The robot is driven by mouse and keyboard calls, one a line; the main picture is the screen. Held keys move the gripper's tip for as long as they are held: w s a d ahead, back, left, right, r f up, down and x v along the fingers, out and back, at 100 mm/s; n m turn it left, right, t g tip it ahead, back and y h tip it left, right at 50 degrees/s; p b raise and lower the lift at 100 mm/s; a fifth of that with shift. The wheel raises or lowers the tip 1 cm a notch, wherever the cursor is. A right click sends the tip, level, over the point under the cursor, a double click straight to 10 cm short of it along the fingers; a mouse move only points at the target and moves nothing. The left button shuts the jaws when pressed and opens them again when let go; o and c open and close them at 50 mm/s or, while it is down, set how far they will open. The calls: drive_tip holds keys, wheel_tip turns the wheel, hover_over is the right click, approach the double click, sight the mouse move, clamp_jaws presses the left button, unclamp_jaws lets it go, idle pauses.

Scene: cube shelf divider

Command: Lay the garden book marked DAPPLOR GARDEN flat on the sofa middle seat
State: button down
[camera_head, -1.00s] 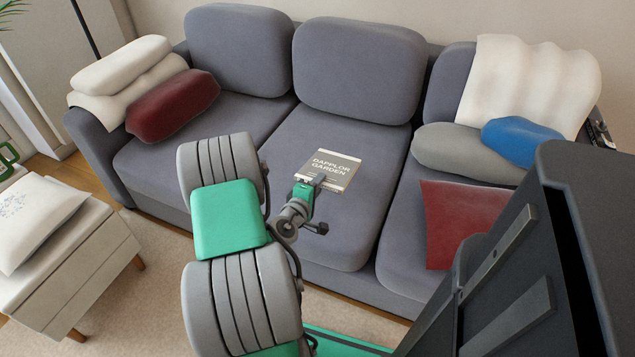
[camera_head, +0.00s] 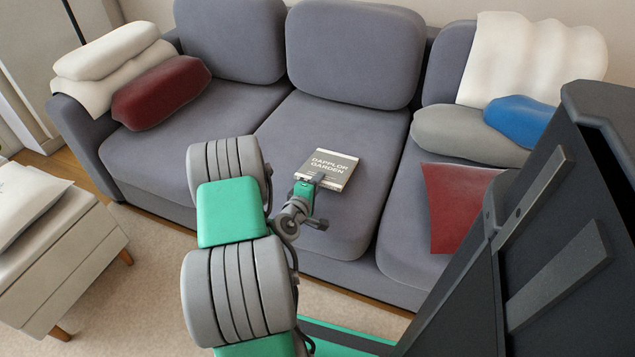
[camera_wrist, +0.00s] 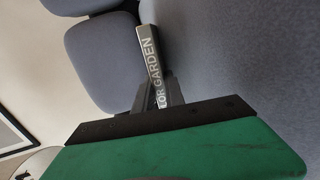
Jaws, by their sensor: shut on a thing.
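The garden book (camera_head: 332,164), grey with white edges and the words DAPPLOR GARDEN on its cover, is over the sofa middle seat (camera_head: 365,205) in the head view. My gripper (camera_head: 318,181) is shut on the book's near edge. The book looks roughly level. I cannot tell whether it touches the cushion. In the wrist view the book (camera_wrist: 149,55) extends from between the fingers of my gripper (camera_wrist: 166,90), part of its title hidden by them. The seat cushion around it is bare.
Dark red (camera_head: 160,92) and white (camera_head: 115,50) cushions lie on the sofa's left end. A grey cushion (camera_head: 460,137), a blue cushion (camera_head: 523,122), a white throw (camera_head: 540,60) and a red cloth-like item (camera_head: 455,205) are on the right. An ottoman (camera_head: 70,260) stands at left.

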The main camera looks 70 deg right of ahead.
drive_tip(key=shift+c, duration=1)
unclamp_jaws()
drive_tip(key=shift+a, duration=0.1)
drive_tip(key=shift+f, duration=0.1)
